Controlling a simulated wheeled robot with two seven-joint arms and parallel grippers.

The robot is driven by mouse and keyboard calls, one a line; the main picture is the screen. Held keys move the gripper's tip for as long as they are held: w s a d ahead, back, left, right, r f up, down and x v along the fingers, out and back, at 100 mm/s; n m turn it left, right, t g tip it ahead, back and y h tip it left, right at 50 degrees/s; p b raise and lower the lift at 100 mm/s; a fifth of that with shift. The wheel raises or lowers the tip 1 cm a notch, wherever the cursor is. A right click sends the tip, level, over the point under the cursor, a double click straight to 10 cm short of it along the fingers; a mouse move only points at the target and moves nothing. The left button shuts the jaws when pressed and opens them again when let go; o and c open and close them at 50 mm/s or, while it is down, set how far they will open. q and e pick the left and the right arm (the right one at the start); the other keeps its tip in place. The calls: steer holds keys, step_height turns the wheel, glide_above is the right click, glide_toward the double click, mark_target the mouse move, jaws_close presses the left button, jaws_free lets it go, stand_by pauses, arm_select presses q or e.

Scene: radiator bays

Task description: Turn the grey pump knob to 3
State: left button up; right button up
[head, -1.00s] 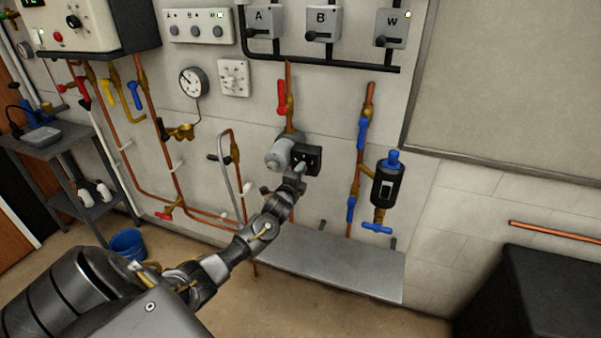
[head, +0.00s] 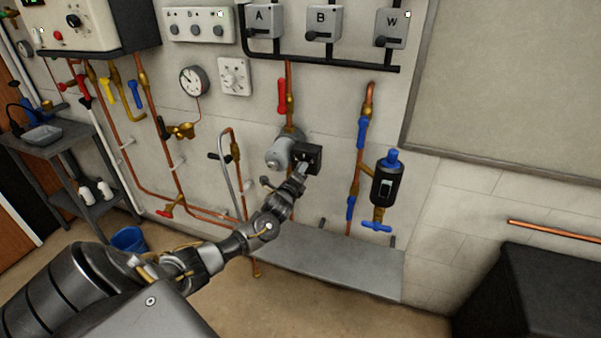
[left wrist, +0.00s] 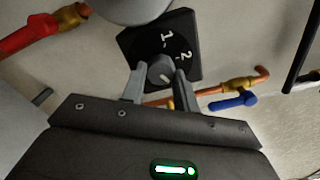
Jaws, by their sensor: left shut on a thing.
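The grey pump knob (left wrist: 162,73) is on a black square dial plate (left wrist: 181,40) in the left wrist view. The plate also shows in the head view (head: 314,152), on the right side of the grey pump (head: 279,153). White numerals 1 and 2 are readable; I cannot see a 3. A pale line marks the knob's face, but which numeral it points to is unclear. My left gripper (left wrist: 159,88) is shut on the knob, one finger on each side. In the head view the gripper (head: 302,168) covers the knob. My right gripper is not in view.
A red-handled valve (head: 282,95) is on the pipe above the pump. A black unit with blue fittings (head: 387,184) is to the right. A grey shelf (head: 330,262) lies below, and a thin grey hose (head: 219,170) hangs to the left.

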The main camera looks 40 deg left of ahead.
arm_select(q)
steer(key=shift+r, duration=0.1)
steer(key=o, duration=1)
steer(key=shift+w, duration=0.1)
steer(key=shift+c, duration=0.2)
steer(key=b+v, duration=0.2)
steer(key=v, duration=0.9)
steer(key=shift+w, duration=0.1)
